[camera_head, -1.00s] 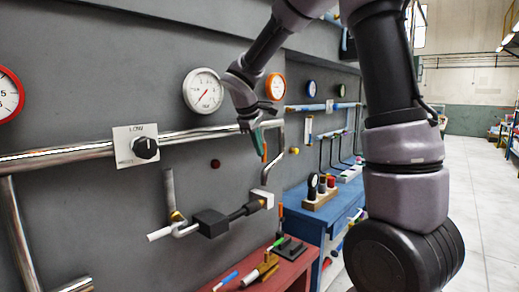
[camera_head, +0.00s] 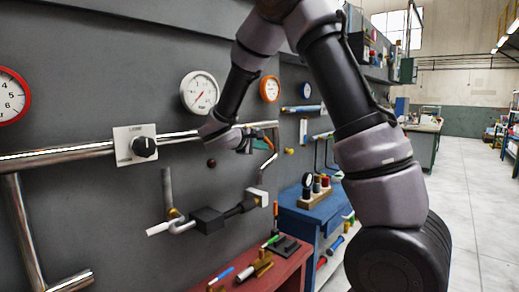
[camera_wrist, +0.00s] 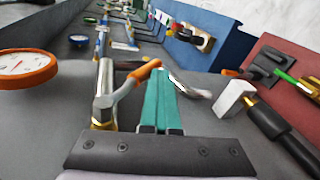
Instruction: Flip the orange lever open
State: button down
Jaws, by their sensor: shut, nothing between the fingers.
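The orange lever (camera_wrist: 138,78) sits on a valve with a brass nut on the metal pipe in the wrist view. It slants up and to the right from the valve, its tip close beside the ends of my fingers. My gripper (camera_wrist: 161,78) is shut and empty, its teal fingers together just right of the lever. Whether they touch it I cannot tell. In the head view the lever (camera_head: 268,142) is a small orange streak by my gripper (camera_head: 262,145), partly hidden by my wrist.
A metal pipe (camera_head: 75,152) runs along the grey wall, with a LOW dial (camera_head: 143,146) and a white gauge (camera_head: 199,93). Below are a black valve body (camera_head: 208,220), a red bench (camera_head: 225,270) and a blue bench (camera_head: 310,222). Open floor lies right.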

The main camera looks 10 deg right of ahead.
jog(key=t+h, duration=0.1)
jog(key=w+d+t+h, duration=0.1)
jog(key=shift+d+r+h, duration=0.15)
jog(key=shift+r+h, duration=0.25)
jog(key=shift+w+d+r, duration=0.25)
jog(key=shift+d+r, duration=0.1)
jog(key=shift+r, duration=0.15)
jog(key=shift+w+d+r, duration=0.2)
jog(key=shift+d+r, duration=0.1)
jog(key=shift+r, duration=0.15)
jog(key=shift+d+r, duration=0.1)
